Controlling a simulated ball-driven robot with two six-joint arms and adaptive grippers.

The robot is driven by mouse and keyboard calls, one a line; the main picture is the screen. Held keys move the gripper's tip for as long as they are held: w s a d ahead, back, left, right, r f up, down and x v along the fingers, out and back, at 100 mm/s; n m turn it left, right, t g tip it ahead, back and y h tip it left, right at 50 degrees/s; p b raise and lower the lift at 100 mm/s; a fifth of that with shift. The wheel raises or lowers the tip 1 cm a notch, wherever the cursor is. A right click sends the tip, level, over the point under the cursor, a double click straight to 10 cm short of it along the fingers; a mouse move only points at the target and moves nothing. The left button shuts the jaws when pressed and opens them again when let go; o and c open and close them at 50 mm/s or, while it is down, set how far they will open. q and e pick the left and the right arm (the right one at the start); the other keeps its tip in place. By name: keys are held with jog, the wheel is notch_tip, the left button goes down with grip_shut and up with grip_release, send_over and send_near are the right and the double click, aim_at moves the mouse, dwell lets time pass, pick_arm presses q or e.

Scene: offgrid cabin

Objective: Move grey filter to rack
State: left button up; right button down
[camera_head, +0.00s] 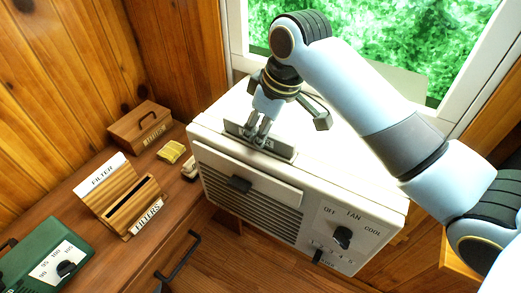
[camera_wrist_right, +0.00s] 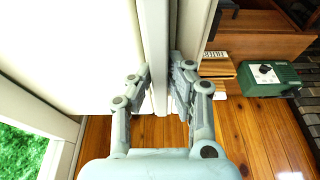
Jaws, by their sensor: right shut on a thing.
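The grey filter (camera_head: 281,151) sits at the top of the white air conditioner (camera_head: 330,200), its lettered edge partly covered by my fingers. My right gripper (camera_head: 260,137) comes down from above and is shut on it. In the right wrist view my right gripper (camera_wrist_right: 161,85) has its fingers on both sides of a pale upright strip. How deep the filter sits in the unit is hidden. The wooden rack (camera_head: 122,194) marked FILTERS stands on the counter at left, with a dark open slot and a white FILTER panel (camera_head: 101,172) at its back. My left gripper is not in view.
A wooden box (camera_head: 139,128) and a yellow sponge-like block (camera_head: 171,151) lie behind the rack. A green device (camera_head: 45,255) with a dial stands at the front left. The window frame (camera_head: 238,40) rises close behind the air conditioner. A dark handle (camera_head: 178,256) sticks out below the counter.

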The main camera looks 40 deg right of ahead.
jog(key=shift+r+p, duration=0.35)
jog(key=shift+r, duration=0.15)
notch_tip(320, 180, up, 11)
jog(key=shift+f, duration=0.15)
dwell(1.5)
dwell(0.4)
